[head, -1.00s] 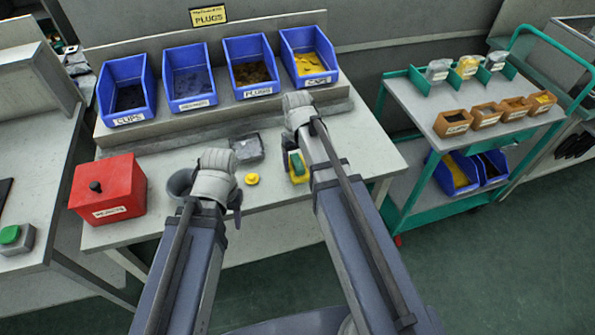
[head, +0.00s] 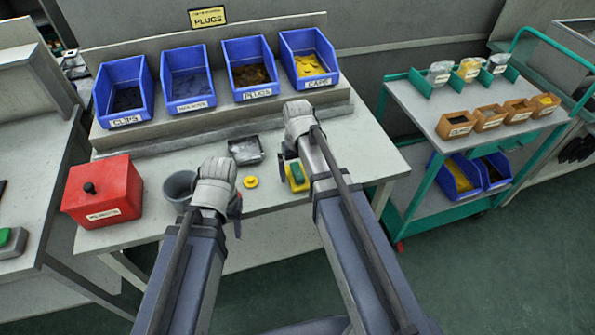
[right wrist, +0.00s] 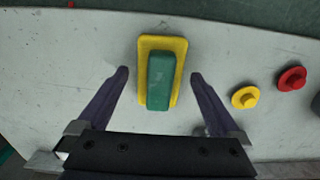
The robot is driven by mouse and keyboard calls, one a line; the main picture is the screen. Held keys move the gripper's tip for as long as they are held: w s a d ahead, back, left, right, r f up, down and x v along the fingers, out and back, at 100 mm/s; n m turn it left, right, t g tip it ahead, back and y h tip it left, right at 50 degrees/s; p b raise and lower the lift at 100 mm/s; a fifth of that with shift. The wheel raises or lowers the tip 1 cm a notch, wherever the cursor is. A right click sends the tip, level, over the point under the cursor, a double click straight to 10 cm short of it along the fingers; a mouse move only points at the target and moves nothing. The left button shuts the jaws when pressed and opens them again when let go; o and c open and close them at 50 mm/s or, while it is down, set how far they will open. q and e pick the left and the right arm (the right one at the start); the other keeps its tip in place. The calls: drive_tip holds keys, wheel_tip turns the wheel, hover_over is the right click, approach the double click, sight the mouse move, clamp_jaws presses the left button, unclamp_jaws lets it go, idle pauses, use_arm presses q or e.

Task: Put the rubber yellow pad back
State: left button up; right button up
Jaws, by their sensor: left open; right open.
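A yellow rectangular pad (right wrist: 143,46) lies on the workbench with a green block (right wrist: 160,78) over it; whether they are joined I cannot tell. In the head view the green-and-yellow piece (head: 297,175) is beside my right forearm. My right gripper (right wrist: 159,74) is open, its fingers apart on either side of the piece in the wrist view, not closed on it. My left gripper (head: 236,212) is open near the bench's front edge, right of a grey cup (head: 178,187); its fingertips are partly hidden. A round yellow knobbed piece (head: 250,182) lies between the grippers and shows in the wrist view (right wrist: 246,97).
A red knobbed piece (right wrist: 292,78) lies beside the round yellow one. A small dark tray (head: 245,151) lies behind. Blue bins (head: 187,79) line the bench's back. A red box (head: 102,192) stands left. A green cart (head: 470,110) holds small bins at right.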

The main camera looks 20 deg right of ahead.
sight(298, 171)
drive_tip(key=shift+r, duration=0.1)
wheel_tip(298, 171, up, 12)
drive_tip(key=p, duration=1.2)
drive_tip(key=s+a+n+h, duration=0.1)
drive_tip(key=s+a+n, duration=0.2)
drive_tip(key=s+a, duration=0.7)
drive_tip(key=s, duration=0.4)
drive_tip(key=shift+a, duration=0.25)
drive_tip(key=shift+r, duration=0.1)
